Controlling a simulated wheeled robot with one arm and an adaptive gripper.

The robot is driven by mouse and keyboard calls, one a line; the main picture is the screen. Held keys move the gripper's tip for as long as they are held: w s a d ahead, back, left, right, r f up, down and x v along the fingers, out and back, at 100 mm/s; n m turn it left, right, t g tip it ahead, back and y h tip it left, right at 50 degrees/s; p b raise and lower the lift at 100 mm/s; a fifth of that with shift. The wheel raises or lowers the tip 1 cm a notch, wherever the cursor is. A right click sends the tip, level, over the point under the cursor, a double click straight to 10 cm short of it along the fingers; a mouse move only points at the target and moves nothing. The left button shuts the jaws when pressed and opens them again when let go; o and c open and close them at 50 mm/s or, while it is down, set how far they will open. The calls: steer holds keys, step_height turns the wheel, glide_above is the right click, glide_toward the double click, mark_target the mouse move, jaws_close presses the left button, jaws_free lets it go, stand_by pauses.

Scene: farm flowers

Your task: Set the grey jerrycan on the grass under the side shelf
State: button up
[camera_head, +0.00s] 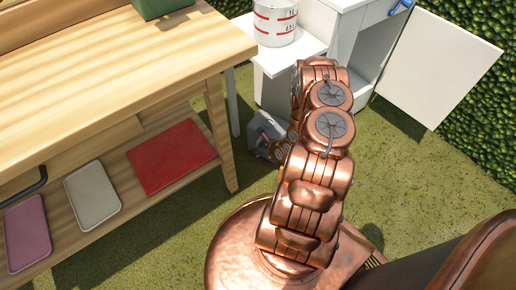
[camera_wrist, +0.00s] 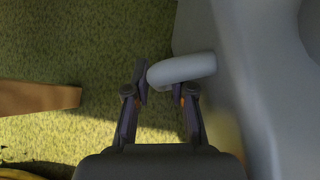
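The grey jerrycan (camera_head: 260,128) is partly hidden behind my arm in the head view, low at the grass, beside and below the white side shelf (camera_head: 286,57). It looks tilted there; whether its base touches the grass cannot be told. In the wrist view its large grey body (camera_wrist: 243,62) fills the right side, and its rounded handle (camera_wrist: 185,70) reaches in between my fingers. My gripper (camera_wrist: 160,88) is closed in around the handle, the left finger against its end and the right finger partly covered by it. My gripper also shows in the head view (camera_head: 274,147).
A wooden table (camera_head: 228,120) stands at left, with a red tray (camera_head: 171,157), a pale tray (camera_head: 92,195) and a pink tray (camera_head: 27,233) on its lower shelf. A white-and-red pot (camera_head: 276,22) stands on the side shelf. An open white cabinet door (camera_head: 440,65) is at right. Grass (camera_head: 420,180) is clear at right.

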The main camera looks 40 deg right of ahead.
steer(key=shift+o, duration=1.1)
steer(key=p+v, duration=0.2)
steer(key=v, duration=1)
steer(key=shift+p, duration=0.4)
